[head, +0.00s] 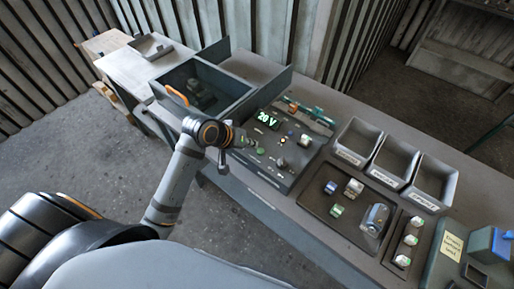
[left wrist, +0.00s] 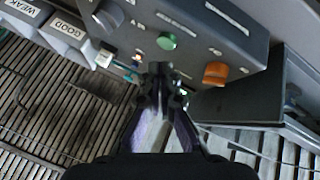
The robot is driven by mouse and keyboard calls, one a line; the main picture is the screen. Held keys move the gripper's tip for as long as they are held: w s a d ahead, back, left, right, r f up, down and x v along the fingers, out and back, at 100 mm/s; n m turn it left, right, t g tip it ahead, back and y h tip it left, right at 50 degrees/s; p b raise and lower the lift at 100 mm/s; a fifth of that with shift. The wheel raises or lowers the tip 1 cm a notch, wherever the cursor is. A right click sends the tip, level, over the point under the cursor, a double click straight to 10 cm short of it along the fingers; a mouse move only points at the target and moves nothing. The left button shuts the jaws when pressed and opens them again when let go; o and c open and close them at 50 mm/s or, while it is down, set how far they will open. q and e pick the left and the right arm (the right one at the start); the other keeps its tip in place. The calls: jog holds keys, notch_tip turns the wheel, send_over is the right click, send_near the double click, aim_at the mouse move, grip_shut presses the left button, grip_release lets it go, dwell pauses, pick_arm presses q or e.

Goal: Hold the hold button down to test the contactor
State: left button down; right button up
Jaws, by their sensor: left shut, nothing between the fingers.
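The test panel (head: 280,165) is a dark box on the bench with a green "20 V" display (head: 267,120), knobs and small buttons. My left gripper (head: 246,142) is shut and empty, with its fingertips over the panel's left part. A round green button (head: 261,151) sits just right of the fingertips. In the left wrist view, the shut fingertips (left wrist: 160,76) point at the panel face, close to the green button (left wrist: 167,41) and an orange knob (left wrist: 215,73). I cannot read which button is the hold button, nor tell whether the fingertips touch the panel. My right gripper is out of view.
An open-topped grey housing (head: 222,83) with a dark part inside stands behind the arm. Right of the panel are a tray (head: 318,208) of small parts and several labelled bins (head: 397,158). A blue device (head: 490,243) stands at the far right.

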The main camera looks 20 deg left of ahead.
pick_arm(q)
notch_tip(320, 180, up, 6)
jog(key=w+d+h, duration=0.1)
jog(key=w, duration=0.1)
jog(key=shift+w+d+t, duration=0.3)
jog(key=b, duration=0.9)
send_over(258, 152)
notch_tip(258, 152, down, 7)
jog(key=shift+f, duration=0.95)
jog(key=shift+f, duration=0.1)
jog(key=shift+f, duration=0.3)
